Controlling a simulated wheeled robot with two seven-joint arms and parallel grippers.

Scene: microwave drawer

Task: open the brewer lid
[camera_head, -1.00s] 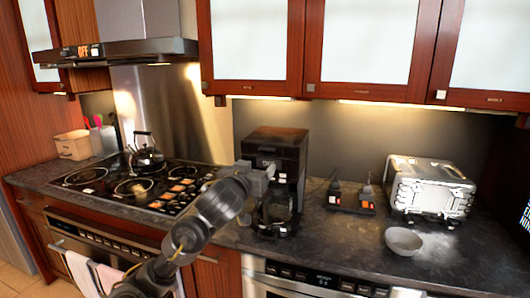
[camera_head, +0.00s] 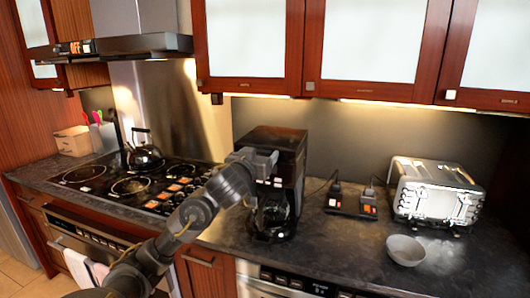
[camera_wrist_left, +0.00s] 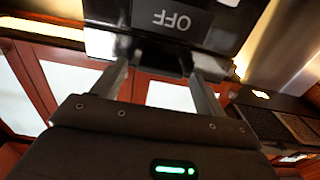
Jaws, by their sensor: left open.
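The black coffee brewer (camera_head: 288,145) stands upright on the dark counter, with its glass carafe (camera_head: 272,212) low in front. Its lid (camera_head: 277,135) on top looks shut. My left gripper (camera_head: 266,158) is open at the upper front of the brewer, just below the lid. In the left wrist view, the brewer's dark front (camera_wrist_left: 185,22) with an upside-down OFF label lies just beyond the two spread fingertips (camera_wrist_left: 160,66). Nothing is held between the fingers. I cannot tell whether a finger touches the brewer. My right gripper is not in view.
A stove with a kettle (camera_head: 144,153) is to the left. Two small dark devices (camera_head: 351,200), a silver toaster (camera_head: 436,192) and a grey bowl (camera_head: 405,250) are to the right. Wall cabinets (camera_head: 372,50) hang above. Some bare counter (camera_head: 345,240) lies right of the brewer.

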